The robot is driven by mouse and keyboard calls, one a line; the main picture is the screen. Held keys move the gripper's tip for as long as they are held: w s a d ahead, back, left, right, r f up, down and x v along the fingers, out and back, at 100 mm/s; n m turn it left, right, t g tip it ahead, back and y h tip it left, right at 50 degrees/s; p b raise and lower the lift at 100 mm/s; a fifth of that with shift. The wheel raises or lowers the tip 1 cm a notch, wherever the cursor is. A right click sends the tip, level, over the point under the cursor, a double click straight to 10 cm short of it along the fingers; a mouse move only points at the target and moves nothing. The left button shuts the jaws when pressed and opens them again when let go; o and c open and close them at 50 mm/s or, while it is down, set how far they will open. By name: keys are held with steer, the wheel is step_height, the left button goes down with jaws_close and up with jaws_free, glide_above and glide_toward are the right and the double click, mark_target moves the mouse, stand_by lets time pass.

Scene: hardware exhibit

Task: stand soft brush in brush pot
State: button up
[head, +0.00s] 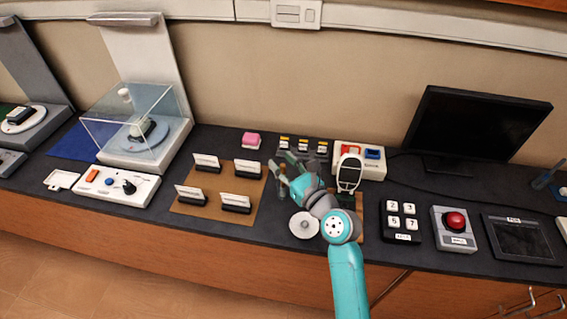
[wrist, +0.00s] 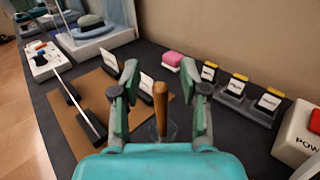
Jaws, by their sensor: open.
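My gripper (head: 281,174) is open above the dark counter, left of the middle in the head view. In the wrist view its two fingers (wrist: 160,78) stand apart on either side of an upright wooden handle (wrist: 160,110), with gaps on both sides. The handle looks like that of the soft brush; its bristles are not visible. A grey, partly see-through shape surrounds its lower part, and I cannot tell whether that is the brush pot. A small blue item (head: 541,181) leans at the far right in the head view; I cannot tell what it is.
A brown board (head: 222,206) with several card holders lies left of my gripper. A pink block (head: 251,141) and a row of labelled holders (head: 303,150) stand behind. A white round dish (head: 304,225) is near the front edge. A monitor (head: 477,125) stands right.

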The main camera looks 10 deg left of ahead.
steer(key=v, duration=1.2)
stand_by(0.6)
steer(key=s+d+f+n+t+h, duration=0.1)
steer(key=s+d+f+n+h, duration=0.5)
steer(key=s, duration=0.4)
steer(key=s+d+f+n+h, duration=0.35)
steer(key=s+d+f, duration=0.4)
steer(key=s, duration=0.25)
steer(key=s+d+r+n+h, duration=0.1)
steer(key=s+d+r+n, duration=0.1)
steer(key=s+n, duration=0.7)
steer(key=s+d+r+n+h, duration=0.1)
steer(key=s+d+r+n, duration=0.1)
steer(key=s+r+n, duration=0.3)
steer(key=s+n, duration=0.4)
steer(key=s, duration=0.3)
steer(key=shift+d+t+h, duration=0.3)
steer(key=shift+d+h, duration=0.05)
steer(key=shift+d, duration=0.05)
